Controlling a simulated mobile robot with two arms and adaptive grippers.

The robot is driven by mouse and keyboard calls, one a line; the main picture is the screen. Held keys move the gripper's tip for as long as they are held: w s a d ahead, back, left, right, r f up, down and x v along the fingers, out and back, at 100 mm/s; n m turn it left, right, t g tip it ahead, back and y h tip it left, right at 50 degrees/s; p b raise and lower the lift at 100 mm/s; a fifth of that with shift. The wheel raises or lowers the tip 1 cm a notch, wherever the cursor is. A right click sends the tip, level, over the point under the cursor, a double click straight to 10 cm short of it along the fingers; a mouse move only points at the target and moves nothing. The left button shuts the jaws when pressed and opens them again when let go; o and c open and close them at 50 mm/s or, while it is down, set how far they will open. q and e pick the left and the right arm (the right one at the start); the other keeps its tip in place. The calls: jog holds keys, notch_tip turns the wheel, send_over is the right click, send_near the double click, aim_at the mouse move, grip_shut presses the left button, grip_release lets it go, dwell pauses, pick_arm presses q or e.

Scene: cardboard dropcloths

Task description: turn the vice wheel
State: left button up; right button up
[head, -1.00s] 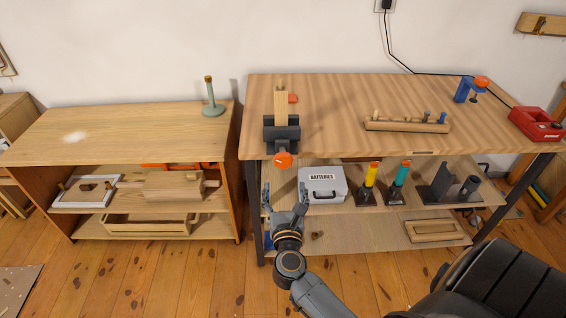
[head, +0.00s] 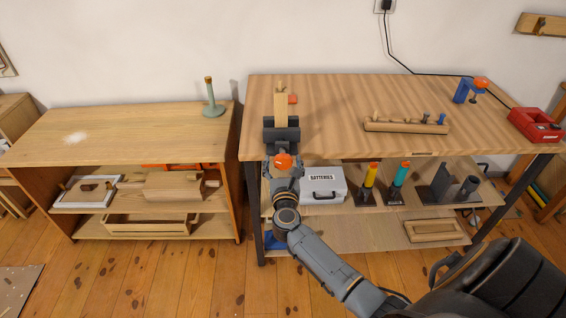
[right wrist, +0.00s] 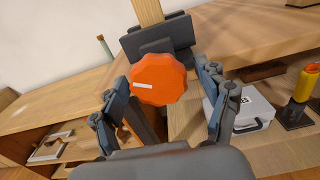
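The vice (head: 281,133) is dark grey and sits at the front left edge of the workbench, with a wooden piece (head: 280,102) upright in its jaws. Its orange wheel (head: 283,161) faces me at the front. In the right wrist view the wheel (right wrist: 158,80) has a lobed rim and a white mark at its left. My right gripper (head: 284,172) is at the wheel. In the right wrist view its fingers (right wrist: 168,100) are spread to either side of the wheel, with gaps visible between them and the rim. My left gripper is not in view.
The workbench (head: 340,90) carries a wooden tool rack (head: 405,125), a blue clamp (head: 464,90) and a red box (head: 535,124). Below, a batteries case (head: 323,186) stands right of my right gripper. A low wooden shelf unit (head: 130,130) stands at left.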

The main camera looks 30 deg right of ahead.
jog(key=c, duration=1.1)
jog(key=shift+n, duration=0.3)
jog(key=n+p, duration=0.3)
jog(key=n, duration=0.1)
jog(key=shift+r, duration=0.2)
jog(key=n+p, duration=0.2)
jog(key=n, duration=0.3)
jog(key=shift+s+d+n, duration=0.1)
jog(key=shift+n, duration=0.2)
jog(key=n+p, duration=0.3)
jog(key=n, duration=0.2)
jog(key=shift+r, duration=0.15)
jog(key=shift+n+p, duration=0.65)
jog(key=shift+n, duration=1.55)
jog(key=shift+n, duration=0.3)
